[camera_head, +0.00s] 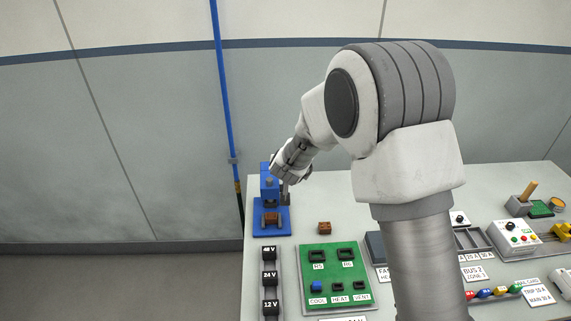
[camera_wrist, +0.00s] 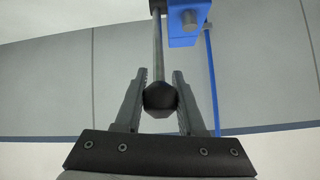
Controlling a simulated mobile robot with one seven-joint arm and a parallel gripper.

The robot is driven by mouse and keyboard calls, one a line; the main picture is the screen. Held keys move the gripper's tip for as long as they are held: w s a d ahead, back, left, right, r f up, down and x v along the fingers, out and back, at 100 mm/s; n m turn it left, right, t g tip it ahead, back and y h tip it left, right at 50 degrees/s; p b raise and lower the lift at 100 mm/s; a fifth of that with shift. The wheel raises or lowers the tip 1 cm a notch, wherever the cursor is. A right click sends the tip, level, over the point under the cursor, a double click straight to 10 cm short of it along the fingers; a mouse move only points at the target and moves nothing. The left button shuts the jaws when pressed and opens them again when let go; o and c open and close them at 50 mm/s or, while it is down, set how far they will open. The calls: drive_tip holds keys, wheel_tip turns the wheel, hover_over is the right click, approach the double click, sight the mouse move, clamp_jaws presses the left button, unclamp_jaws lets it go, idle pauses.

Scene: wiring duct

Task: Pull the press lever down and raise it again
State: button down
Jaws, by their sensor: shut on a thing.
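The blue press (camera_head: 268,185) stands on its blue base plate at the back left corner of the table. In the wrist view part of the blue press head (camera_wrist: 186,22) shows at the top. The press lever (camera_wrist: 158,60) is a thin grey rod with a black knob (camera_wrist: 160,98) at its end. My gripper (camera_wrist: 160,92) is shut on the black knob, with one finger on each side of it. In the head view my gripper (camera_head: 289,182) is just right of the press, and the lever is mostly hidden behind it.
A green board (camera_head: 335,283) with sockets and a strip of voltage terminals (camera_head: 269,279) lie in front. A blue pole (camera_head: 226,100) rises behind the press, near the wall. My arm covers the table's middle.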

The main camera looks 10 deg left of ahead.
drive_tip(key=shift+f, duration=0.15)
drive_tip(key=c, duration=0.6)
unclamp_jaws()
drive_tip(key=shift+p+v, duration=1.15)
drive_tip(key=shift+v, duration=7.55)
